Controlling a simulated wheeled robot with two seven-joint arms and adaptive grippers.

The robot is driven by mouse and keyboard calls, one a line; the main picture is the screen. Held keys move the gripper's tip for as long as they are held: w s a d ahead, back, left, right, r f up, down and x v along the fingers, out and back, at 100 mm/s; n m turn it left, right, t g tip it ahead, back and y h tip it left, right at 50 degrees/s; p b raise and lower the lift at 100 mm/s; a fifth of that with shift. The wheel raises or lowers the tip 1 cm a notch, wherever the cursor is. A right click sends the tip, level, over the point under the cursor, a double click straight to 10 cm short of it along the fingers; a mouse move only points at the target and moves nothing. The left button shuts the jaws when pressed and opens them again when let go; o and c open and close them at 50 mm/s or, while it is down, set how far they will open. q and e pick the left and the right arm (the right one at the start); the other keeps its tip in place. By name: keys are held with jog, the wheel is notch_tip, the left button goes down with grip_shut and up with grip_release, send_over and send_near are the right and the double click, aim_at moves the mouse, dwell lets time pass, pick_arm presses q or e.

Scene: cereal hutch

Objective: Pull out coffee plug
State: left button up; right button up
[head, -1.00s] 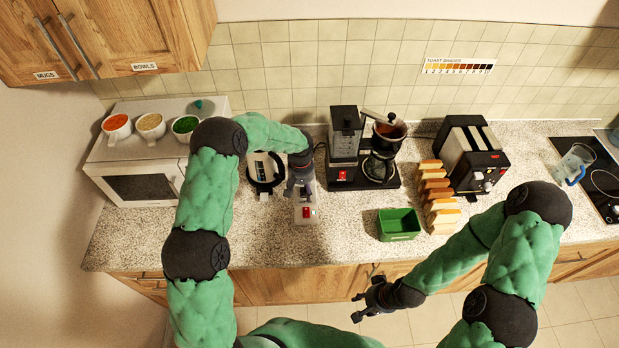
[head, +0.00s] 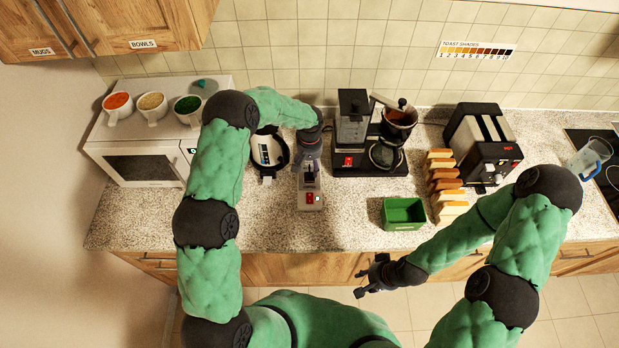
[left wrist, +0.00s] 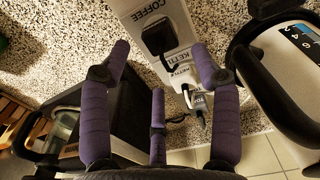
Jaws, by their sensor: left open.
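In the left wrist view the white strip (left wrist: 183,18) shows the labels COFFEE and KETTLE. A black plug (left wrist: 158,37) sits in it beside the COFFEE label, with a dark cord leading off.
A kettle (head: 269,150) stands close left of the strip, and the coffee maker (head: 352,125) close right. A green box (head: 403,213), bread slices (head: 445,185) and a toaster (head: 483,150) are further right. The counter left of the strip's near end is clear.

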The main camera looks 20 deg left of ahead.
aim_at(309, 175)
pick_arm(q)
notch_tip(309, 175, down, 6)
jog(key=b, duration=0.4)
jog(key=shift+f, duration=0.15)
jog(key=shift+w+f+b, duration=0.1)
jog(key=shift+f+b, duration=0.35)
jog(key=shift+r, duration=0.1)
jog(key=shift+b, duration=0.7)
dwell(0.5)
grip_shut()
jog(key=shift+o, duration=1.6)
grip_release()
